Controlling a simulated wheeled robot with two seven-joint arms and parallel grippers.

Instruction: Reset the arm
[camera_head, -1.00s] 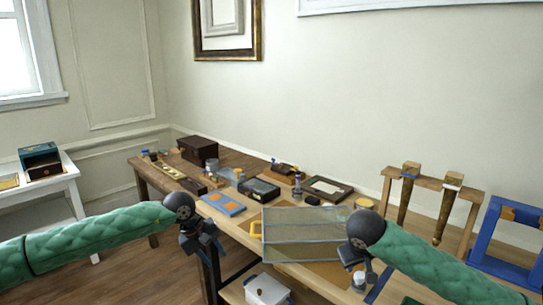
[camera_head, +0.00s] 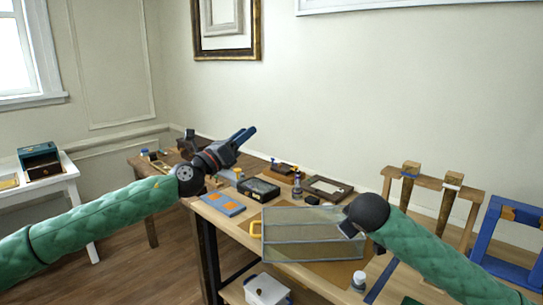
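My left gripper (camera_head: 247,133) is raised above the back part of the workbench (camera_head: 215,209), its dark fingers pointing up and to the right. The fingers look parted, with nothing between them. My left arm comes in from the left in a green quilted sleeve. My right arm, in the same sleeve, comes in from the right, and its dark round wrist is over the front of the bench. Only a small grey part of my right gripper (camera_head: 348,229) shows beside that wrist; its fingers are hidden.
A blue tray (camera_head: 220,204), a black case (camera_head: 258,190) and a framed panel (camera_head: 328,190) lie on the bench. Wooden stands (camera_head: 430,180) and a blue frame (camera_head: 500,236) are at right. A white bin (camera_head: 266,290) sits below.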

